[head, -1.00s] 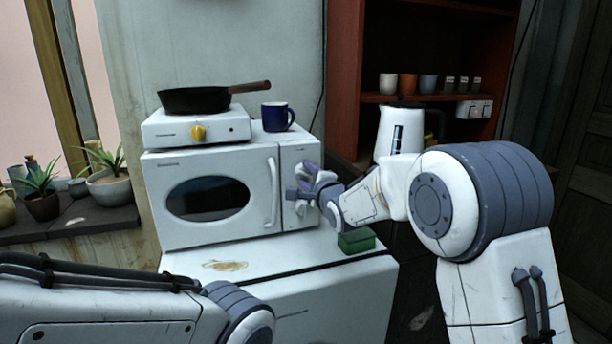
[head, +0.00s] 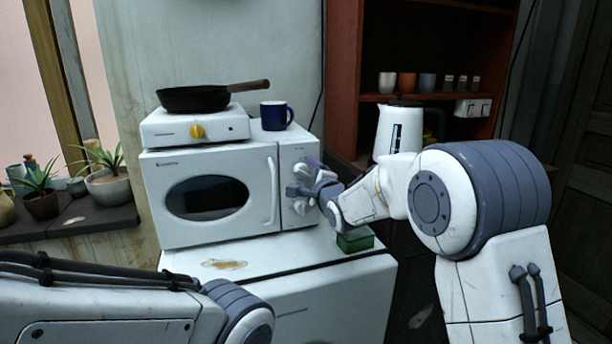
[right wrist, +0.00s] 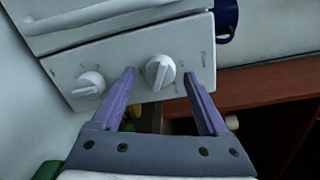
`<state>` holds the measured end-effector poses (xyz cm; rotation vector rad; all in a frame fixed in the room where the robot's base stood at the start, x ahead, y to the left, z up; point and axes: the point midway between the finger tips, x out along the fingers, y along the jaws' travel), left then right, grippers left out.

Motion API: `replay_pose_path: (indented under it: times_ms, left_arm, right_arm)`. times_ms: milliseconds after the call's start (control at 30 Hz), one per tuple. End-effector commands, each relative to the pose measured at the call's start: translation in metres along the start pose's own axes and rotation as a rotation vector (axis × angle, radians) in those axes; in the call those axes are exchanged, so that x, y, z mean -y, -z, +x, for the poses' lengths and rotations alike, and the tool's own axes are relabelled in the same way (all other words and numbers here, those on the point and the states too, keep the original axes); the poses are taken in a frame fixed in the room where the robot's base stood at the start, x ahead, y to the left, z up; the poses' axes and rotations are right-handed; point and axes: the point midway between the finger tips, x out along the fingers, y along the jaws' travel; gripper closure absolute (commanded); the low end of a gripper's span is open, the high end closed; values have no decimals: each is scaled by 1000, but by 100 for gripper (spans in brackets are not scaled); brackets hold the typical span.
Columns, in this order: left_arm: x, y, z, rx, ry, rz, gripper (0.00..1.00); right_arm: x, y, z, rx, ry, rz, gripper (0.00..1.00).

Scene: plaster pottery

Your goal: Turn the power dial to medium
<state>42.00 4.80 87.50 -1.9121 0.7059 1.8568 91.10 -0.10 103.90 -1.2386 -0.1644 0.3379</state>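The white microwave (head: 207,196) stands on a white cabinet, its dial panel on the right of its front. In the right wrist view, which is turned sideways, two white dials show: one (right wrist: 160,73) nearer the microwave's top, beside small printing too small to read, and a lower one (right wrist: 90,83). My right gripper (head: 303,178) is at the panel. In the wrist view its two purple fingers (right wrist: 160,78) are open, one on each side of the upper dial. I cannot tell whether they touch it. My left gripper is out of view.
A hot plate (head: 196,128) with a yellow knob and a black pan (head: 195,97) stands on the microwave, beside a blue mug (head: 277,116). A green box (head: 355,240) lies on the cabinet below my right wrist. The microwave's door handle (head: 271,192) is left of the panel.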

Motion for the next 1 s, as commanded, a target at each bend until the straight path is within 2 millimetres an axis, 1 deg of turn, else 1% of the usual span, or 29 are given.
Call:
replay_pose_path:
  times_ms: [133,233,367,500,600,700,833,1000]
  left_arm:
    - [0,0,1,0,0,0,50]
    - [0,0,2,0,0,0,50]
    - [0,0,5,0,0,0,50]
    - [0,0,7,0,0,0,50]
    - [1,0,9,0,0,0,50]
    - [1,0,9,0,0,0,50]
    - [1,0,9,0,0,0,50]
    - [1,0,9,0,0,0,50]
  right_arm:
    - [0,0,-3,1,0,0,23]
    - [0,0,-14,1,1,-1,23]
    - [1,0,-38,0,2,0,23]
    - [0,0,-67,0,2,-1,23]
    - [0,0,-84,0,1,-1,23]
    - [0,0,-96,-1,0,-1,23]
    - [0,1,-104,-1,1,0,23]
    - [0,1,-106,-1,0,0,23]
